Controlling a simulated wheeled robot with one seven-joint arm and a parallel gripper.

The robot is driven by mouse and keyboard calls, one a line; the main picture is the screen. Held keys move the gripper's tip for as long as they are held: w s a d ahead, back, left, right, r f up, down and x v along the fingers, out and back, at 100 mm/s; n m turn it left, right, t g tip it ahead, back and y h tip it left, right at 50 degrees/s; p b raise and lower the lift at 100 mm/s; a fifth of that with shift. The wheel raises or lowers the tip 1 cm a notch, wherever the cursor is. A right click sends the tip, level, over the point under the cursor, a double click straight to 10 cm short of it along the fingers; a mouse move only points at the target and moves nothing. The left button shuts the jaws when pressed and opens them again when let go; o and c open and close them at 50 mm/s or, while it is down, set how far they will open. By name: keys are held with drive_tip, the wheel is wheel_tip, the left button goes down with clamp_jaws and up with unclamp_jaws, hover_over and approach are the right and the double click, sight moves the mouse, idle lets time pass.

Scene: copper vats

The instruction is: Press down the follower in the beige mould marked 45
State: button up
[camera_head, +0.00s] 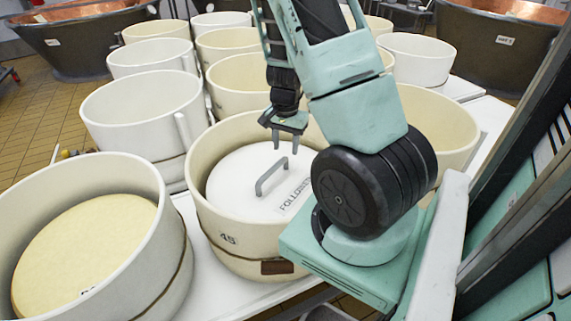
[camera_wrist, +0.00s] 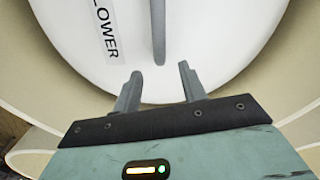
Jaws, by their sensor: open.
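The beige mould marked 45 (camera_head: 226,239) stands on the white table, in the middle of the head view. Inside it lies the follower (camera_head: 236,178), a white disc with a grey bar handle (camera_head: 270,176) and a label. The follower sits below the mould's rim. My gripper (camera_head: 288,145) is open and empty, pointing down above the far part of the follower, behind the handle. In the wrist view my gripper (camera_wrist: 158,88) shows both fingers apart over the white disc (camera_wrist: 215,55), with the handle (camera_wrist: 158,30) ahead of them. My arm hides the mould's right side.
Several white and beige moulds, such as a white one (camera_head: 140,118), crowd behind. A beige mould (camera_head: 440,120) stands close at right. Copper vats (camera_head: 80,45) stand at the back.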

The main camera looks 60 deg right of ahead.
sight(286, 163)
wheel_tip(286, 163, down, 6)
drive_tip(key=shift+f+b, duration=0.25)
drive_tip(key=shift+b, duration=0.5)
clamp_jaws()
idle(1.2)
drive_tip(key=shift+f, duration=0.3)
idle(1.0)
drive_tip(key=shift+r, duration=0.15)
idle(0.3)
unclamp_jaws()
